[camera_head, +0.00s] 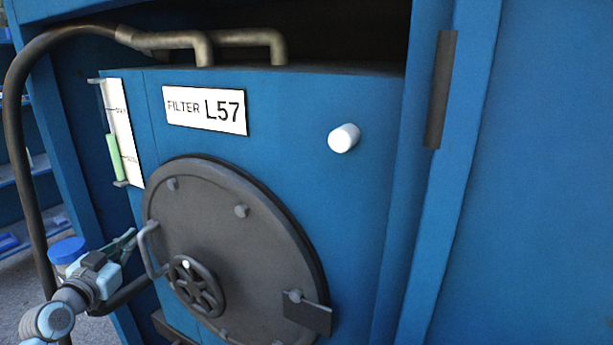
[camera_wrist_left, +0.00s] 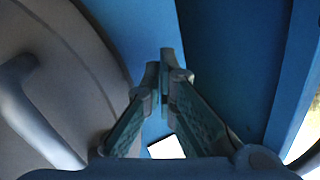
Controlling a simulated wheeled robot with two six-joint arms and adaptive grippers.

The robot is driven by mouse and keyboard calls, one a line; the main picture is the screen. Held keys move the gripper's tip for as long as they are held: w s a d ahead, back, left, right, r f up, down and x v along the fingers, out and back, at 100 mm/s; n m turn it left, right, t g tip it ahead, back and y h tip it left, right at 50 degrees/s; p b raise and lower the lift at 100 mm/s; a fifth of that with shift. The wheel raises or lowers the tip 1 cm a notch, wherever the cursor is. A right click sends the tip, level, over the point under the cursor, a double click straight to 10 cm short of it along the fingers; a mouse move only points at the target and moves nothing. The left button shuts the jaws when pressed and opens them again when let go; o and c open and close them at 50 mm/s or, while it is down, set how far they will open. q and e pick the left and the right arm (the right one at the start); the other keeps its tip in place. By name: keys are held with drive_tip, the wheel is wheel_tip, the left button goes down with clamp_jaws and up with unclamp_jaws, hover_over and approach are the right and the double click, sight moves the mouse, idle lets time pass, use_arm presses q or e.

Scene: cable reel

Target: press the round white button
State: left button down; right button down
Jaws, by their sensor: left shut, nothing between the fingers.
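The round white button (camera_head: 344,138) sticks out of the upper right of the blue cabinet front (camera_head: 290,120). My left gripper (camera_head: 132,238) is at the lower left of the head view, near the grey handle (camera_head: 151,250) of the round hatch, well to the left of and below the button. In the left wrist view its fingers (camera_wrist_left: 167,62) are shut and hold nothing. A white patch (camera_wrist_left: 167,148) shows between the finger bases there; I cannot tell what it is. My right gripper is not in view.
A round grey hatch (camera_head: 225,215) with a handwheel (camera_head: 196,286) bulges from the cabinet. A label "FILTER L57" (camera_head: 205,110) sits above it. A sight gauge (camera_head: 118,135) and a dark hose (camera_head: 14,130) are at the left. A blue post (camera_head: 455,170) stands right of the button.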

use_arm(q)
drive_tip(key=d+r+m+h, duration=0.1)
drive_tip(key=r, duration=0.3)
drive_tip(key=s+d+r+m+t+h, duration=0.1)
drive_tip(key=r, duration=0.3)
drive_tip(key=d+r+m+h, duration=0.1)
drive_tip(key=r, duration=0.3)
drive_tip(key=shift+s+d+r+t+h, duration=0.15)
drive_tip(key=shift+s+r+t+h, duration=0.15)
drive_tip(key=shift+r+t, duration=0.1)
drive_tip(key=d+r+m+h, duration=0.1)
drive_tip(key=s+d+r+m, duration=0.1)
drive_tip(key=r, duration=0.1)
drive_tip(key=s+d+r+h, duration=0.1)
drive_tip(key=r, duration=0.1)
drive_tip(key=shift+s+r+m+h, duration=0.1)
drive_tip(key=shift+r+m+h, duration=0.2)
drive_tip(key=shift+m, duration=0.1)
drive_tip(key=s+d+r+m+g+h, duration=0.3)
drive_tip(key=s+d+r+m+h, duration=0.3)
drive_tip(key=s+d+r+m, duration=0.15)
drive_tip(key=s+d+r+m+g+h, duration=0.1)
drive_tip(key=s+d+m+g, duration=0.5)
drive_tip(key=s+m, duration=0.2)
drive_tip(key=s+d+m+g+h, duration=0.1)
drive_tip(key=s+d+m+g, duration=0.5)
drive_tip(key=s, duration=0.6)
drive_tip(key=shift+s+d+r+m+h, duration=0.25)
drive_tip(key=shift+d+r+m+h, duration=0.15)
drive_tip(key=shift+d+m, duration=0.35)
